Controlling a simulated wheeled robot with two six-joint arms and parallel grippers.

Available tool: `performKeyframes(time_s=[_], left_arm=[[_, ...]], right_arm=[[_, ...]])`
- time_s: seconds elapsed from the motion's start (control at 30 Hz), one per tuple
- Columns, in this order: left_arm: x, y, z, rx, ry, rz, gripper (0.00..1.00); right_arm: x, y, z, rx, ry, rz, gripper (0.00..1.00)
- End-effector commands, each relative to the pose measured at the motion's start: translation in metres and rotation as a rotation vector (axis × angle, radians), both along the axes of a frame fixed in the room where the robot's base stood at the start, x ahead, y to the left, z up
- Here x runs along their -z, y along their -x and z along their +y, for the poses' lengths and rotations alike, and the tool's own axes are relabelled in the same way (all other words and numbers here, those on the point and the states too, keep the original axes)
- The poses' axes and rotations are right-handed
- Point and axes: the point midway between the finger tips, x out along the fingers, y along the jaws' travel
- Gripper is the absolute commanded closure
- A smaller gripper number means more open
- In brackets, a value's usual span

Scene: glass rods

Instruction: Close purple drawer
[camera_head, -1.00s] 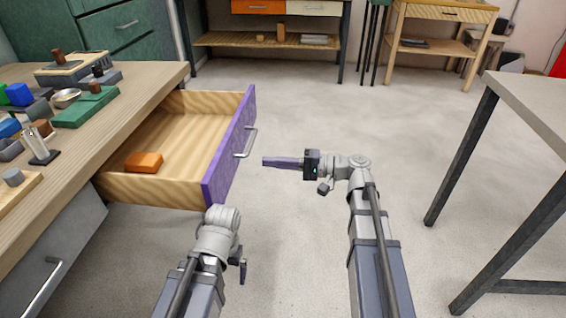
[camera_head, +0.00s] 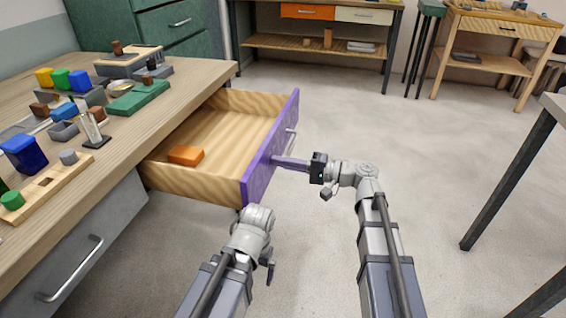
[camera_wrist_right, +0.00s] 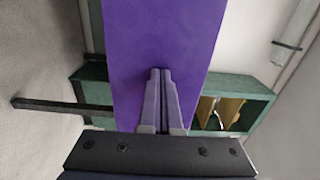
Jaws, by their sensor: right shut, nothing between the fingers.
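The drawer (camera_head: 225,128) with the purple front (camera_head: 258,178) stands pulled out of the wooden workbench on the left. Its metal handle (camera_head: 291,143) is on the outer face. An orange block (camera_head: 186,155) lies inside. My right gripper (camera_head: 275,160) is shut and empty, its fingertips at the purple front, below the handle in the picture. In the right wrist view the shut fingers (camera_wrist_right: 160,72) point at the purple panel (camera_wrist_right: 168,35); whether they touch it is hard to tell. My left gripper (camera_head: 268,264) hangs low in front of the drawer, its fingers seen edge-on.
The workbench top (camera_head: 150,112) carries several coloured blocks, trays and small fixtures. A grey drawer (camera_head: 75,262) with a handle is below it, closed. A grey table (camera_head: 553,106) stands at the right. The floor between is clear.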

Motion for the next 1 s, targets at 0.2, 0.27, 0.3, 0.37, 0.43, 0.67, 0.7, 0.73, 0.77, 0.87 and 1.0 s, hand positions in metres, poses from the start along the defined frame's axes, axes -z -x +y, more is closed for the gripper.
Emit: performKeyframes(time_s=[0.2,0.27,0.3,0.37,0.43,0.67,0.7,0.73,0.77,0.87,1.0], left_arm=[[0.0,0.0,0.0,0.0,0.0,0.0,0.0],[0.0,0.0,0.0,0.0,0.0,0.0,0.0],[0.0,0.0,0.0,0.0,0.0,0.0,0.0],[0.0,0.0,0.0,0.0,0.0,0.0,0.0],[0.0,0.0,0.0,0.0,0.0,0.0,0.0],[0.0,0.0,0.0,0.0,0.0,0.0,0.0],[0.0,0.0,0.0,0.0,0.0,0.0,0.0],[0.0,0.0,0.0,0.0,0.0,0.0,0.0],[0.0,0.0,0.0,0.0,0.0,0.0,0.0],[0.0,0.0,0.0,0.0,0.0,0.0,0.0],[0.0,0.0,0.0,0.0,0.0,0.0,0.0]], right_arm=[[0.0,-0.004,0.014,-0.003,0.0,0.0,1.0],[0.0,-0.007,0.023,-0.004,0.0,0.0,1.0],[0.0,-0.01,0.031,-0.005,0.0,0.0,1.0],[0.0,-0.014,0.044,-0.005,0.0,0.0,1.0],[0.0,-0.02,0.061,-0.006,0.0,0.0,1.0],[0.0,-0.041,0.123,-0.006,0.0,0.0,1.0],[0.0,-0.044,0.133,-0.005,0.0,0.0,1.0],[0.0,-0.047,0.141,-0.005,0.0,0.0,1.0],[0.0,-0.05,0.15,-0.005,0.0,0.0,1.0],[0.0,-0.058,0.175,-0.005,0.0,0.0,1.0],[0.0,-0.069,0.208,-0.004,0.0,0.0,1.0]])
